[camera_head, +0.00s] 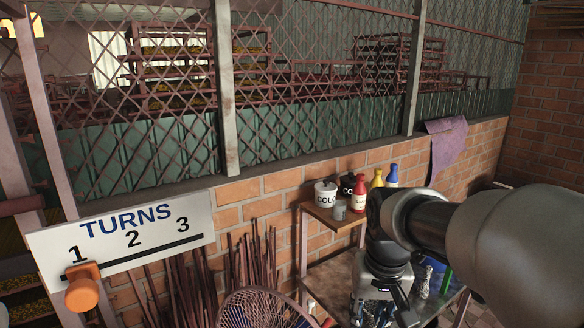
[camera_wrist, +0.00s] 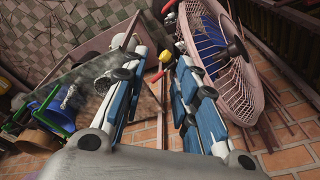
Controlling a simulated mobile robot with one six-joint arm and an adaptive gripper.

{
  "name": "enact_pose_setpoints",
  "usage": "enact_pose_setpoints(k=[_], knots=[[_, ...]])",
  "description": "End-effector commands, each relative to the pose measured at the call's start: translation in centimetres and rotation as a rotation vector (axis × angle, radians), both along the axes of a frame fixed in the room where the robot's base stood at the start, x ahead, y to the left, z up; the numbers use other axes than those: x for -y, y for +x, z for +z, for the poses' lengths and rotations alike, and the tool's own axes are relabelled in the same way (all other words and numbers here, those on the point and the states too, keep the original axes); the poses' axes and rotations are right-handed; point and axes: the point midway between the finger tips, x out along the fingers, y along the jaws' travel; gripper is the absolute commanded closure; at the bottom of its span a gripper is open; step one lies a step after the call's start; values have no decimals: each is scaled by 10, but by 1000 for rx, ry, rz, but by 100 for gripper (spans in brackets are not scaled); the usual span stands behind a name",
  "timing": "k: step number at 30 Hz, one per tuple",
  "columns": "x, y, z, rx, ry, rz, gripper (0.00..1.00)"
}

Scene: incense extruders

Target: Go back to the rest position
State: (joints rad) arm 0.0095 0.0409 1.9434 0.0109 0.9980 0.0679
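My gripper (camera_wrist: 160,75) reaches up the middle of the wrist view. Its two blue-padded fingers stand apart, with floor and part of the background showing between them, and nothing is held. In the head view my arm comes in from the right and bends down. My gripper (camera_head: 378,310) hangs there in front of the small shelf, partly cut off by the lower edge of the picture. Its fingertips cannot be made out in that view.
A shelf top (camera_head: 325,215) holds a white pot (camera_head: 326,194) and red, yellow and blue bottles. A fan (camera_head: 262,308) and leaning sticks stand left of my gripper; the fan (camera_wrist: 225,55) is close in the wrist view. A TURNS sign (camera_head: 125,240) has an orange slider (camera_head: 82,292) at 1.

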Motion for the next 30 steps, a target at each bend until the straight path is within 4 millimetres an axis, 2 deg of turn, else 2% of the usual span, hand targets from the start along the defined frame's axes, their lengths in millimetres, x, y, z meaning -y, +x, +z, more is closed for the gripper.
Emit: enact_pose_setpoints(k=[1,3,9,12,15,21,30], knots=[[0,-22,-2,29,-3,7,72],[-1,-50,-2,62,-6,19,72],[-1,-127,-22,158,-19,47,72],[-1,-157,-38,197,-24,59,72],[-1,-178,-52,225,-29,67,72],[-1,-195,-65,250,-32,76,72],[-1,-195,-64,249,-32,76,72]])
